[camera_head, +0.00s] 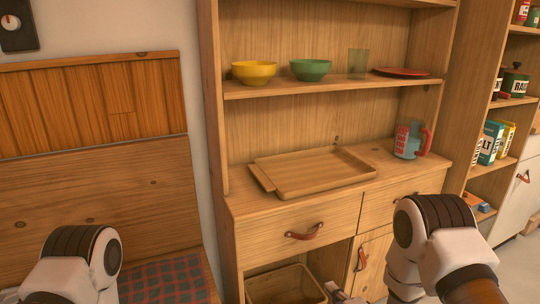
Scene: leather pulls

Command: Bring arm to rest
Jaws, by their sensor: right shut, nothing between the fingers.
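My right arm (440,245) comes in at the lower right, white with a dark ribbed joint, in front of the wooden cabinet (275,222). My right gripper (334,290) shows only in small part at the bottom edge, by the open lower compartment. It is shut and empty. My left arm (80,265) shows at the lower left as a white link with a dark ribbed joint. My left gripper is out of the picture.
The cabinet has drawers and doors with leather pulls (304,232). A bin (286,284) sits in the lower compartment. A bench with a plaid cushion (165,280) is at left.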

